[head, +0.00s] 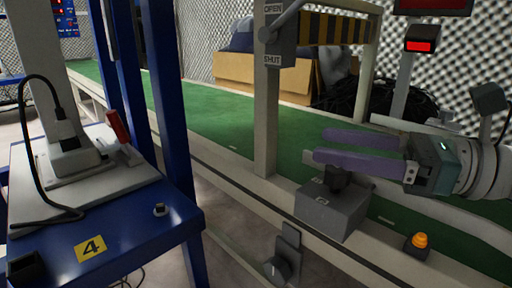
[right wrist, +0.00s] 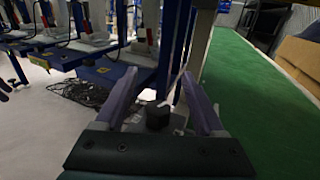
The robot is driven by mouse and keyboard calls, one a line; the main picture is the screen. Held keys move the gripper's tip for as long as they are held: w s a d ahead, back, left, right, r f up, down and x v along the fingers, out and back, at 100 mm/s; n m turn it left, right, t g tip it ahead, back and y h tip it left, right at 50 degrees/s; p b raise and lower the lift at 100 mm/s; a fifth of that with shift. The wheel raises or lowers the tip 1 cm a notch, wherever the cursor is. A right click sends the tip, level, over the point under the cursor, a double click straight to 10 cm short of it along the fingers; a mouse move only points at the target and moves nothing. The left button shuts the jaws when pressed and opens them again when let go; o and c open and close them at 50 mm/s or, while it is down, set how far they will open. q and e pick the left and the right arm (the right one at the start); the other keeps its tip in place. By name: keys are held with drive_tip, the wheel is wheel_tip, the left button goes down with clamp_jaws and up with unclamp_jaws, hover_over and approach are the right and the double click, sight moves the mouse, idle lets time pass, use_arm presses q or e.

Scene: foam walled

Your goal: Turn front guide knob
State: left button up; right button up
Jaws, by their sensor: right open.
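A black knob (head: 338,177) stands on top of a grey box (head: 330,208) at the near edge of the green conveyor. A second dark round knob (head: 277,268) sits lower, on a grey bracket below the rail. I cannot read a label saying which is the front guide knob. My right gripper (head: 318,145) is open and empty, its purple fingers pointing left above the box; the near finger partly covers the upper knob's top. In the right wrist view a dark knob (right wrist: 157,116) shows between the spread fingertips (right wrist: 160,88), apart from both. My left gripper is not in view.
A pale post (head: 266,120) with an OPEN/SHUT lever box (head: 280,38) rises left of the gripper. An orange button (head: 419,241) is on the rail to the right. A blue bench (head: 130,230) stands left. The green belt (head: 215,125) is clear behind the post.

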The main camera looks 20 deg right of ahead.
sight(339, 168)
wheel_tip(339, 168, up, 17)
drive_tip(key=p, duration=0.8)
drive_tip(key=shift+f, duration=0.15)
